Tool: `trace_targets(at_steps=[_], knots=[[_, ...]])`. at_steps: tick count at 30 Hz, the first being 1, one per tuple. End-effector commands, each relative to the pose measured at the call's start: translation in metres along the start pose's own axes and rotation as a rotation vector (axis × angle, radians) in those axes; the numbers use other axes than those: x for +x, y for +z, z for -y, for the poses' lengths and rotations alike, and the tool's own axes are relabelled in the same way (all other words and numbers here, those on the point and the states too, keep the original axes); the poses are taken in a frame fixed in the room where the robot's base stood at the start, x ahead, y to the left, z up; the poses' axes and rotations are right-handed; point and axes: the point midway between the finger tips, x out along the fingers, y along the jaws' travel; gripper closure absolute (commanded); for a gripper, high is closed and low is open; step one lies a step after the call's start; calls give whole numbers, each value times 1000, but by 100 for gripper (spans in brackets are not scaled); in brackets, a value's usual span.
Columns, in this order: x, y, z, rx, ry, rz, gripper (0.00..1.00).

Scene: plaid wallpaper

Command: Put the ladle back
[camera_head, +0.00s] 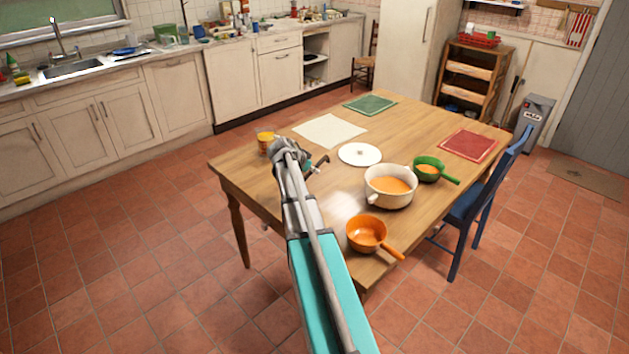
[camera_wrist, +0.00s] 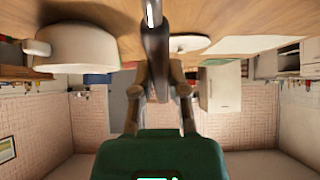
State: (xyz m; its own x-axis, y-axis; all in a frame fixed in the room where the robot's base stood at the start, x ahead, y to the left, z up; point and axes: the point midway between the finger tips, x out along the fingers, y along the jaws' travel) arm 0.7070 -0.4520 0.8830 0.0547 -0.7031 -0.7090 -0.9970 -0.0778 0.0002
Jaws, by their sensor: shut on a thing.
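My gripper (camera_wrist: 160,78) is shut on a dark, long-handled thing, which I take to be the ladle (camera_wrist: 156,40). It runs up between the fingers to the top edge of the wrist view, and its far end is out of frame. In the head view my gripper (camera_head: 318,165) is over the left part of the wooden table (camera_head: 240,166), and my arm mostly hides the ladle. The cream pot (camera_head: 390,200) with orange soup stands right of my gripper; it also shows in the wrist view (camera_wrist: 82,45).
A white lid (camera_head: 360,154) lies beside the pot. An orange pan (camera_head: 366,235) is near the front edge, a green pan (camera_head: 428,170) behind the pot. A glass of orange contents (camera_head: 265,146) stands at the left edge. A blue chair (camera_head: 470,205) is at right.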

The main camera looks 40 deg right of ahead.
Motion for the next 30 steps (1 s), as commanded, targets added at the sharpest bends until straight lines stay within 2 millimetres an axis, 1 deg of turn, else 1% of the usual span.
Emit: trace_targets(at_steps=[8, 11, 15, 21, 25, 30], knots=[[0, 0, 0, 0, 0, 0, 100], [5, 1, 0, 1, 1, 0, 100], [17, 2, 2, 1, 1, 0, 100], [28, 16, 1, 0, 1, 0, 100], [33, 21, 1, 0, 1, 0, 100], [35, 22, 1, 0, 1, 0, 100]])
